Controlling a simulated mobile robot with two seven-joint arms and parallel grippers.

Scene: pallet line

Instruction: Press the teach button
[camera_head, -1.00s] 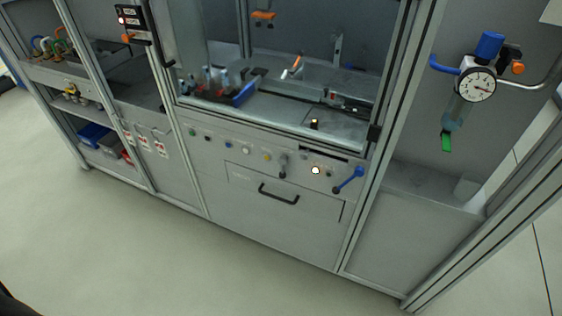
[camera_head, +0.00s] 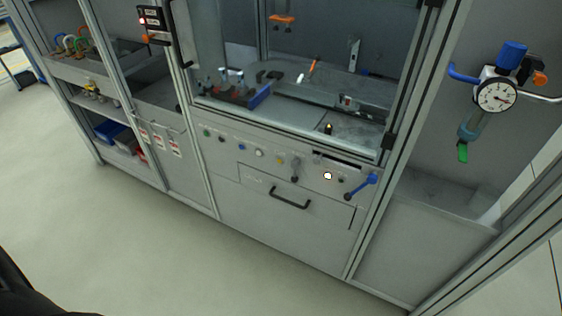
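A row of controls runs along the grey front panel (camera_head: 310,164) of the machine, below its window. From left to right there are a green button (camera_head: 206,132), a black button (camera_head: 222,139), a blue button (camera_head: 241,147), a white button (camera_head: 259,153) and a yellow button (camera_head: 279,160). Further right are a grey switch (camera_head: 295,170), a brightly lit round button (camera_head: 327,176) and a small dark knob (camera_head: 341,181). The labels are too small to read, so I cannot tell which is the teach button. Neither gripper shows.
A blue lever (camera_head: 361,187) sticks out at the panel's right end. A drawer with a black handle (camera_head: 290,199) is below. A gauge (camera_head: 496,95) with a blue knob is at right. Shelves with blue bins (camera_head: 108,131) stand at left. The floor (camera_head: 130,235) in front is clear.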

